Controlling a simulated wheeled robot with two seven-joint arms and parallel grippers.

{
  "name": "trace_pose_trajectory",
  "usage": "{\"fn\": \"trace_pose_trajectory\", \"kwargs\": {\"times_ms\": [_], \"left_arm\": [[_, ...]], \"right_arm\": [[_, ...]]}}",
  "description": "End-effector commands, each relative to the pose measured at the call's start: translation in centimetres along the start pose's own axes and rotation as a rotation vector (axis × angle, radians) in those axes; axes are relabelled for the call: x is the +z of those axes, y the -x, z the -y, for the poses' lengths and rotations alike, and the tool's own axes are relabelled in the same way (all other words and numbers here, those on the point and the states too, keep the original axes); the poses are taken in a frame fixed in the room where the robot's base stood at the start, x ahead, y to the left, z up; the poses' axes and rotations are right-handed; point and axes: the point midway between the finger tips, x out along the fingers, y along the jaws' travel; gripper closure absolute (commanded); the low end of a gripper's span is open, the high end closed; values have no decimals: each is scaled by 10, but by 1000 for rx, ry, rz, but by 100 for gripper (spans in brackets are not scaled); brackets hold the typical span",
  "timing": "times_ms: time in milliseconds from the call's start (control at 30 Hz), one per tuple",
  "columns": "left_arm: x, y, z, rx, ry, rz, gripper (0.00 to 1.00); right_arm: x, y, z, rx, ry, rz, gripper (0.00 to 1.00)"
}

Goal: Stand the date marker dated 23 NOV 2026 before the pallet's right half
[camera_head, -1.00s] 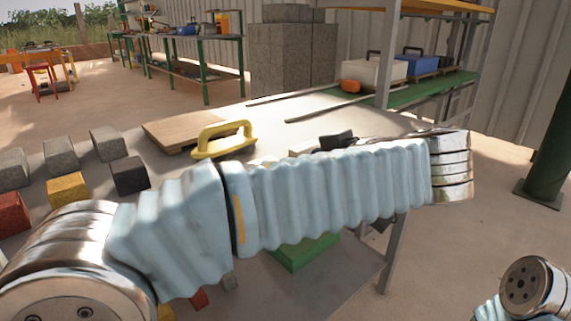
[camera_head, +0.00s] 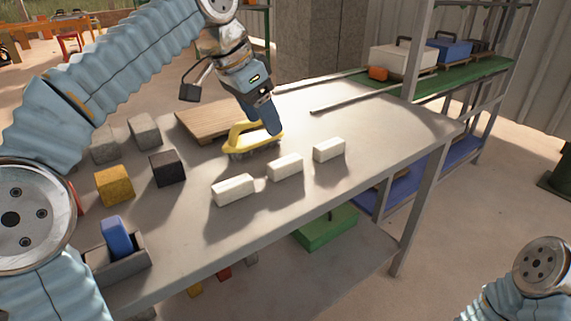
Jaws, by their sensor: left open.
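Three white blocks, which look like the date markers, stand in a slanting row on the table: a near left one (camera_head: 233,190), a middle one (camera_head: 285,167) and a far right one (camera_head: 329,150). No date on them is readable. A flat wooden board (camera_head: 203,123), likely the pallet, lies behind them to the left. My left gripper (camera_head: 268,122) points down at the right end of the yellow-handled brush (camera_head: 246,138) beside the board. It is open, and I cannot tell whether it touches the handle. My right gripper is out of view.
Grey blocks (camera_head: 145,131), a yellow block (camera_head: 114,186) and a black block (camera_head: 168,168) stand at the left. A grey holder (camera_head: 128,262) with a blue item is at the front edge. The table's right part is clear.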

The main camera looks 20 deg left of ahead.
Motion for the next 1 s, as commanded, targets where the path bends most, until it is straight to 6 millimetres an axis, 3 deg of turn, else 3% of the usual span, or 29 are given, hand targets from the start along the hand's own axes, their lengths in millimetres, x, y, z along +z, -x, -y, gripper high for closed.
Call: {"fn": "trace_pose_trajectory", "kwargs": {"times_ms": [33, 200, 467, 700, 1000], "left_arm": [[3, -16, 0, 1, 1, 5, 38], [2, -51, 1, 0, 2, 6, 38], [0, -76, 1, -1, 3, 5, 38], [-3, -113, 3, 0, 4, 7, 38], [-4, -122, 3, -2, 4, 5, 38]], "right_arm": [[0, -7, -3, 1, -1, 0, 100], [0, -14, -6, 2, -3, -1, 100], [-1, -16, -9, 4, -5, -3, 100], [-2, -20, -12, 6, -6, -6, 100], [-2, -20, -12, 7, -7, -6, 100]]}}
